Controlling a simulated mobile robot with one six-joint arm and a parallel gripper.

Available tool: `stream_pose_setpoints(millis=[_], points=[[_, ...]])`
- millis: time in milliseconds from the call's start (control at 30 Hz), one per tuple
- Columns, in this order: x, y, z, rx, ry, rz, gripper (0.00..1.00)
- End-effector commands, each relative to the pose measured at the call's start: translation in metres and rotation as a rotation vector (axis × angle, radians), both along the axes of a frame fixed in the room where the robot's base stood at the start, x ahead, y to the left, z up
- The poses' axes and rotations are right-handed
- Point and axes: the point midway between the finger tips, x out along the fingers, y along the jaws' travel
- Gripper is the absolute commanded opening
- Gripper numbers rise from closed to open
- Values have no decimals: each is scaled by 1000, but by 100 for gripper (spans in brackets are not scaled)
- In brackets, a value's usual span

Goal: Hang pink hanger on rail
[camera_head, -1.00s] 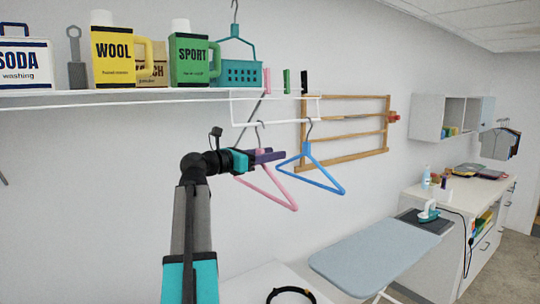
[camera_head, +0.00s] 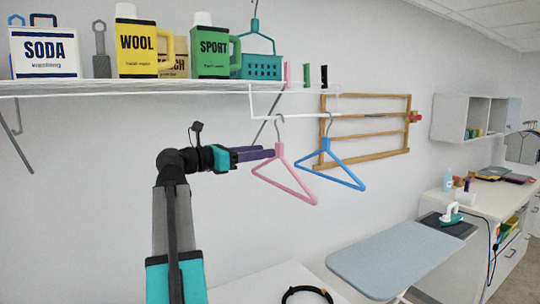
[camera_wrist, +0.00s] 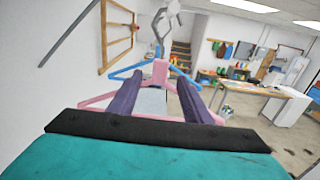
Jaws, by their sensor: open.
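The pink hanger (camera_head: 287,178) hangs by its grey hook from the white rail (camera_head: 292,118) under the shelf. A blue hanger (camera_head: 335,166) hangs on the same rail to its right. My gripper (camera_head: 272,153) is at the left of the pink hanger, level with its neck, with its purple fingers pointing at it. In the wrist view the fingers (camera_wrist: 166,98) are apart, and the pink hanger (camera_wrist: 160,74) shows beyond and between them, with the blue hanger (camera_wrist: 124,74) behind. Whether a finger still touches the pink hanger I cannot tell.
The white shelf (camera_head: 120,88) above carries a soda box (camera_head: 45,53), a wool jug (camera_head: 138,45), a sport jug (camera_head: 211,50) and a teal basket (camera_head: 260,66). A wooden rack (camera_head: 365,130) is on the wall. An ironing board (camera_head: 390,258) stands below right.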

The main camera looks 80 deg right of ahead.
Motion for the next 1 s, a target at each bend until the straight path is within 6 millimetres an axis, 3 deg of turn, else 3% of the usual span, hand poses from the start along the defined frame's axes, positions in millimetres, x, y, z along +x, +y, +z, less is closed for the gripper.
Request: stream_pose_setpoints(millis=[300,1000], points=[[20,18,0,0,0,0,45],[27,18,-6,-1,-12,13,45]])
